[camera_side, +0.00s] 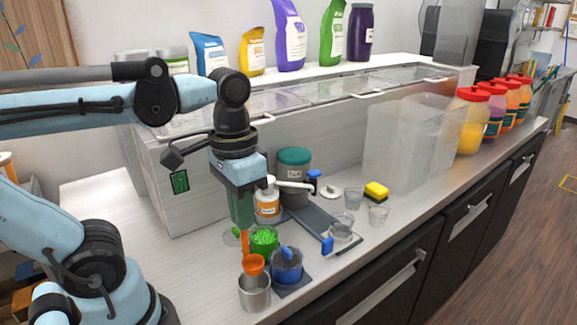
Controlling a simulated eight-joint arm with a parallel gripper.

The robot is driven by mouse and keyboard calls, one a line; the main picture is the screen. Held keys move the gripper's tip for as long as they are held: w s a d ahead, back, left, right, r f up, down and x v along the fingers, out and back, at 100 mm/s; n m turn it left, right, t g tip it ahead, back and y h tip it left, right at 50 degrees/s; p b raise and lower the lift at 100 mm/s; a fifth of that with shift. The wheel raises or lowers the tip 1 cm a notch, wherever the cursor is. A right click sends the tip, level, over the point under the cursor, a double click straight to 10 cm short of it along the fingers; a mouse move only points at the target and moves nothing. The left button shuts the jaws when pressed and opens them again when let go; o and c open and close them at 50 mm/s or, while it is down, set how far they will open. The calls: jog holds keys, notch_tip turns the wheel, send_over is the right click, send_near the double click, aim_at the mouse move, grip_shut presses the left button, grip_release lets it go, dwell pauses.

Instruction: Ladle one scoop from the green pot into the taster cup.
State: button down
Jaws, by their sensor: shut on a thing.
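My gripper (242,222), with green fingers, points down and is shut on the upright handle of an orange ladle (245,243). The ladle's orange bowl (253,264) is at the mouth of a metal cup (255,295); I cannot tell whether it is inside or just above it. The green pot (264,246), full of bright green pieces, stands just right of the ladle. Small clear cups stand to the right, one (353,198) at the back, one (378,216) farther right and one (341,230) nearer; I cannot tell which is the taster cup.
A blue pot (287,270) with a blue-handled tool stands right of the metal cup. Behind are an orange-labelled jar (267,205), a teal-lidded jar (294,157) and a grey sealer-like device (318,222).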

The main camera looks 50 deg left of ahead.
jog(key=shift+r, duration=0.7)
jog(key=w+a+y, duration=0.2)
jog(key=w+a, duration=0.6)
notch_tip(320, 180, down, 8)
jog(key=shift+r, duration=0.1)
dwell(1.0)
notch_tip(320, 180, up, 7)
dwell(0.9)
dwell(0.9)
